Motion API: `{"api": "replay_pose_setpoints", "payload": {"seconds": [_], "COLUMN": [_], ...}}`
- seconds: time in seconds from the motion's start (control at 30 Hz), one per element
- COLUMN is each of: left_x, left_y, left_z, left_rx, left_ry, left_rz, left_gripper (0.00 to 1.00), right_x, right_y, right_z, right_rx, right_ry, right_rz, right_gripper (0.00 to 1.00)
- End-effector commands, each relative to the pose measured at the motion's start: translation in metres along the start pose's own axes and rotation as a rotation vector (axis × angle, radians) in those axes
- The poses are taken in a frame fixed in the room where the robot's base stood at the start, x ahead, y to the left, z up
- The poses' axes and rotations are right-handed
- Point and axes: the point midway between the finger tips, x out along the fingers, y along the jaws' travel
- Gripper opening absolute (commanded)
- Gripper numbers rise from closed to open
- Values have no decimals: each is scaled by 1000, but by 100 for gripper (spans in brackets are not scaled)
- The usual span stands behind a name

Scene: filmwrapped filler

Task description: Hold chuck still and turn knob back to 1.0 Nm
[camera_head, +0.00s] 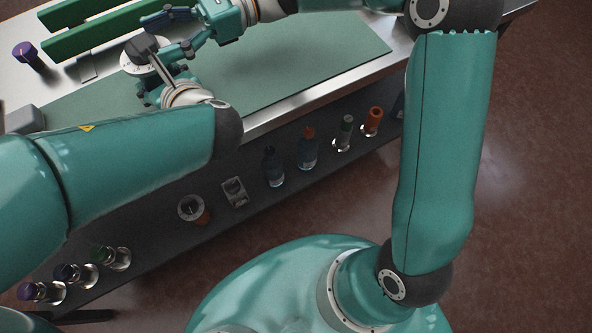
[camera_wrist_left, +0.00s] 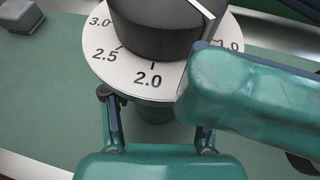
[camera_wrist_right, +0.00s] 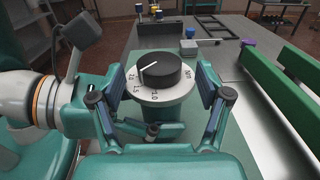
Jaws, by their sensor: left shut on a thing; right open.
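The dark knob (camera_wrist_left: 155,28) sits on a white numbered dial (camera_wrist_left: 125,72), with 1.0, 2.0, 2.5 and 3.0 readable in the left wrist view. Its white line points lower right there and left on the knob (camera_wrist_right: 165,72) in the right wrist view; I cannot read its exact setting. Below the dial is a green body (camera_wrist_left: 155,114), seemingly the chuck. My left gripper (camera_wrist_left: 155,122) is shut on it, one finger on each side. My right gripper (camera_wrist_right: 158,86) is open, its fingers on either side of the knob and dial. Contact is not visible.
Two green bars (camera_head: 105,30) lie behind the dial. A purple-capped piece (camera_head: 30,55) stands at the left, a grey block (camera_head: 25,119) nearer. The green mat (camera_head: 310,65) is clear at right. Several bottles and fittings stand on the lower shelf (camera_head: 230,215).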

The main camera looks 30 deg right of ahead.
Motion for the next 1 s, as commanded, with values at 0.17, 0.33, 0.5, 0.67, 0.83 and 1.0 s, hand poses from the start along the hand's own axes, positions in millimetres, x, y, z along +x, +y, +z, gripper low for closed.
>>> {"api": "replay_pose_setpoints", "payload": {"seconds": [0.17, 0.33, 0.5, 0.67, 0.83, 1.0], "left_x": [0, 0, 0, 0, 0, 0], "left_y": [0, 0, -1, -1, -1, -1], "left_z": [0, 0, 0, 0, 0, 0], "left_rx": [0, 0, 0, 0, 0, 0], "left_ry": [0, 0, 0, 0, 0, 0], "left_rz": [-1, -2, -2, -2, -2, -2], "left_gripper": [9, 9, 9, 9, 9, 9], "right_x": [-38, -72, -86, -77, -71, -69], "right_y": [-1, -1, 13, 42, 72, 102], "right_z": [0, 0, -3, -16, -31, -46], "right_rx": [0, 0, -52, -190, -340, -490], "right_ry": [-1, 0, 45, 155, 259, 353], "right_rz": [-2, -1, 18, 58, 115, 186], "right_gripper": [76, 76, 76, 76, 76, 76]}}
